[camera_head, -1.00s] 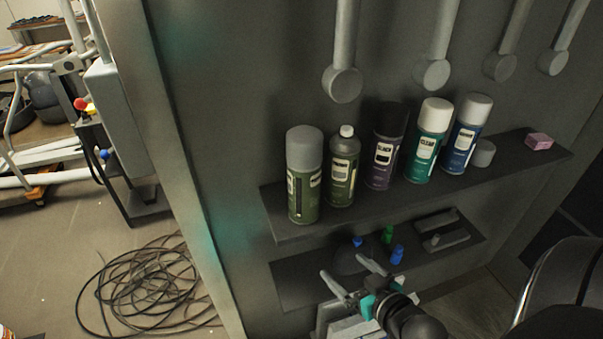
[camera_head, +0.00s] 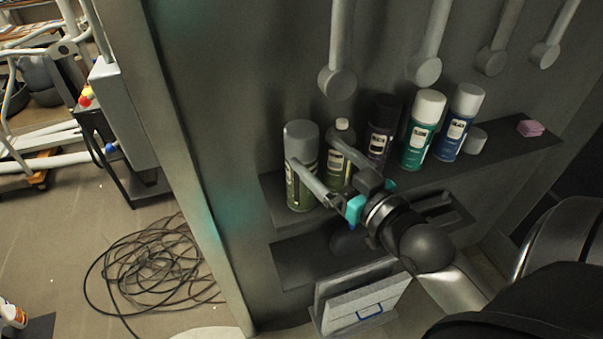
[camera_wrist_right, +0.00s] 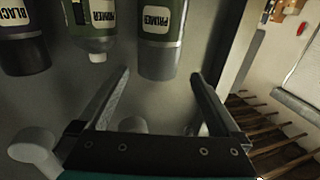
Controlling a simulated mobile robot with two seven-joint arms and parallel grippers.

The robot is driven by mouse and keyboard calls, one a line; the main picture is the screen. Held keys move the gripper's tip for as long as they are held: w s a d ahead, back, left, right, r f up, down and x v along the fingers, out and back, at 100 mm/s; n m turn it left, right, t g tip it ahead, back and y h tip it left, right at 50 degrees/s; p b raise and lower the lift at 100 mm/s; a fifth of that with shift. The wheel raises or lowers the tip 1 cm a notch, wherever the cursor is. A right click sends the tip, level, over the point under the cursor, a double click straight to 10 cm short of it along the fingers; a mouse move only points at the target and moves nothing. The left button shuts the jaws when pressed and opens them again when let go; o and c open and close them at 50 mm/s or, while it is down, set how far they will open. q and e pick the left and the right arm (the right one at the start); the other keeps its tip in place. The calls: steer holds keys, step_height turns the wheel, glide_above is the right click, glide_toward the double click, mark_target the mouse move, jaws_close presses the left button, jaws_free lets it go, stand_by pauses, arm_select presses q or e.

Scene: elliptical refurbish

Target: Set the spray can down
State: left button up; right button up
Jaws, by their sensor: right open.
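Several spray cans stand upright in a row on the upper shelf. The leftmost is a green can with a grey cap (camera_head: 300,138); in the right wrist view it shows inverted, with a "PRIMER" label (camera_wrist_right: 160,45). Beside it is a slimmer green can (camera_head: 341,135), also seen in the right wrist view (camera_wrist_right: 92,40). My right gripper (camera_head: 313,152) is open and empty, its fingers reaching toward the grey-capped can and partly covering it. In the right wrist view this can lies beyond the gap between the fingertips (camera_wrist_right: 158,84); contact cannot be told. My left gripper is out of view.
A dark can (camera_head: 381,130), a teal can (camera_head: 422,130) and a blue can (camera_head: 460,125) stand further right on the upper shelf (camera_head: 505,142). A pink block (camera_head: 530,128) lies near its right end. A lower shelf (camera_head: 295,262) sits below. Grey rods with round ends hang above.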

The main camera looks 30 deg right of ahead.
mark_target(310, 147)
steer(key=w, duration=0.5)
steer(key=shift+a, duration=0.1)
steer(key=shift+w+f+p, duration=0.25)
steer(key=shift+w+p, duration=0.05)
steer(key=shift+w, duration=1.15)
steer(key=shift+w+f+p, duration=0.2)
steer(key=shift+w+p, duration=0.1)
steer(key=shift+w, duration=1.15)
steer(key=shift+c, duration=0.2)
jaws_close()
